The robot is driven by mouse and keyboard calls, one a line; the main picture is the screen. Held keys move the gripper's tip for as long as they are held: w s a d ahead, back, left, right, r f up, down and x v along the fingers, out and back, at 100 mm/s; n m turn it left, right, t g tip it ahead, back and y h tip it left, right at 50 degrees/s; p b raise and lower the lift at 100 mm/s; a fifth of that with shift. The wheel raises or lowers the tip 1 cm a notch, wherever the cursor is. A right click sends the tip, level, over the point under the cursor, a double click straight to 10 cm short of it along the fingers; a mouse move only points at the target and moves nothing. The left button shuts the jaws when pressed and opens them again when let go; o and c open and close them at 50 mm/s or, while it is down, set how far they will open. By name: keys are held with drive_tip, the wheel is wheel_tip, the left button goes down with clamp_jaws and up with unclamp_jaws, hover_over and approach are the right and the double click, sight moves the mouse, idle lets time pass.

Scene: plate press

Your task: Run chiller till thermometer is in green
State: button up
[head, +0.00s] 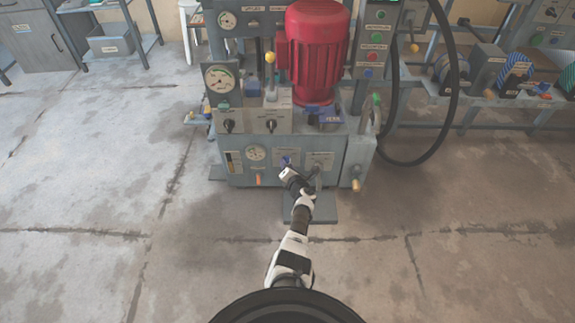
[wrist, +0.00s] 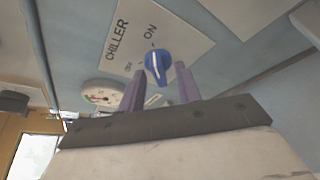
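The blue chiller knob (wrist: 158,66) sits on a pale plate (wrist: 128,36) lettered CHILLER, with ON and a smaller mark beside it. The knob has a white pointer line; I cannot tell for certain which mark it points to. In the head view the knob (head: 285,160) is partly behind my gripper (head: 288,172). My gripper (wrist: 160,74) is open, its two purple fingers apart, with the knob showing between their tips. Contact cannot be told. The round thermometer dial (wrist: 101,94) is left of the fingers and also shows in the head view (head: 256,153); its needle is too small to read.
The press stands ahead with a red motor (head: 317,50), a larger gauge (head: 220,79) and black knobs. A black hose (head: 455,85) loops down at the right, beside a shelf of coils (head: 515,72). A grey foot plate (head: 322,208) lies below. The floor nearby is clear.

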clamp_jaws()
drive_tip(key=shift+r+n, duration=0.2)
drive_tip(key=shift+n, duration=0.1)
drive_tip(key=n+h, duration=0.2)
drive_tip(key=n, duration=0.2)
drive_tip(key=a+n+h+b, duration=0.1)
drive_tip(key=n+h, duration=0.5)
drive_tip(key=n, duration=0.1)
drive_tip(key=shift+a+n+b, duration=0.15)
drive_tip(key=shift+n+b, duration=0.15)
idle(0.6)
idle(0.6)
unclamp_jaws()
drive_tip(key=shift+f, duration=0.1)
